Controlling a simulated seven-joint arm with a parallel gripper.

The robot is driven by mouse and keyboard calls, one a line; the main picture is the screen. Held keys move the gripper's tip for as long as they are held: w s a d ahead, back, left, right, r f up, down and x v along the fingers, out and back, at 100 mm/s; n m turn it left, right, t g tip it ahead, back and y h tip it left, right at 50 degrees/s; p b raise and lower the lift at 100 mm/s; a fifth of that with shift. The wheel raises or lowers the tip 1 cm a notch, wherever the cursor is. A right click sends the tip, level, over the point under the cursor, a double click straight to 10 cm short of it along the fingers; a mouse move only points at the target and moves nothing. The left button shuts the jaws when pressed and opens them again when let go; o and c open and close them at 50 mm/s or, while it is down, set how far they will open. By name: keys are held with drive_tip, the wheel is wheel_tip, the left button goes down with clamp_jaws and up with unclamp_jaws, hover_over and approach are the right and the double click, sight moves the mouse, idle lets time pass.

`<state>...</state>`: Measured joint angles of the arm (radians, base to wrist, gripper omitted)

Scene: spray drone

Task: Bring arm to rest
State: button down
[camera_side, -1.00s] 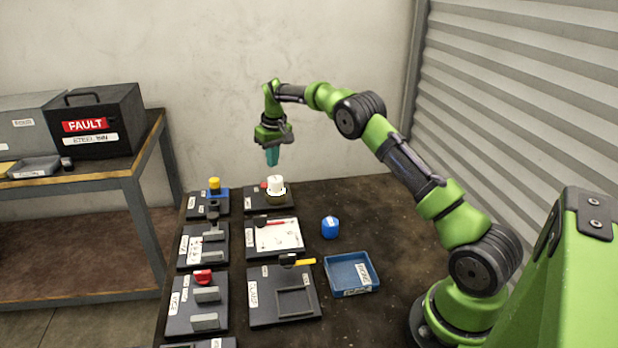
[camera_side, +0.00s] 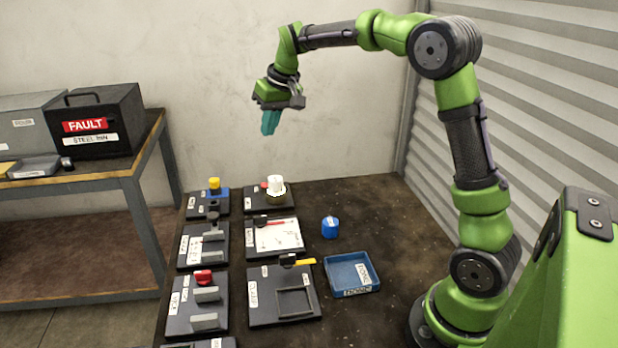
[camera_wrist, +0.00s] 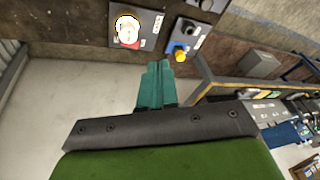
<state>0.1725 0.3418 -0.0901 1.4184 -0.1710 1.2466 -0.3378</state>
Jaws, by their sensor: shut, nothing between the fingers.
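My gripper (camera_side: 269,122) has teal fingers pointing down. It hangs in the air well above the far end of the dark table (camera_side: 375,215), touching nothing. In the wrist view my gripper (camera_wrist: 158,68) shows its two teal fingers close together with nothing between them. My arm rises from its base at the right and bends at a high elbow.
Several dark fixture plates stand in two columns, including one with a white cylinder (camera_side: 275,184) and one with a yellow knob (camera_side: 214,184). A blue container (camera_side: 330,227) and blue tray (camera_side: 352,273) sit right of them. A black FAULT bin (camera_side: 92,121) stands on the left bench.

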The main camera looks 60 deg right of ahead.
drive_tip(key=s+a+t, duration=0.1)
drive_tip(key=s+a, duration=0.5)
drive_tip(key=s, duration=0.7)
drive_tip(key=s+a+t+y, duration=0.1)
drive_tip(key=s+a+t, duration=0.1)
drive_tip(key=s+a, duration=0.5)
drive_tip(key=s, duration=0.6)
drive_tip(key=shift+f+y, duration=0.3)
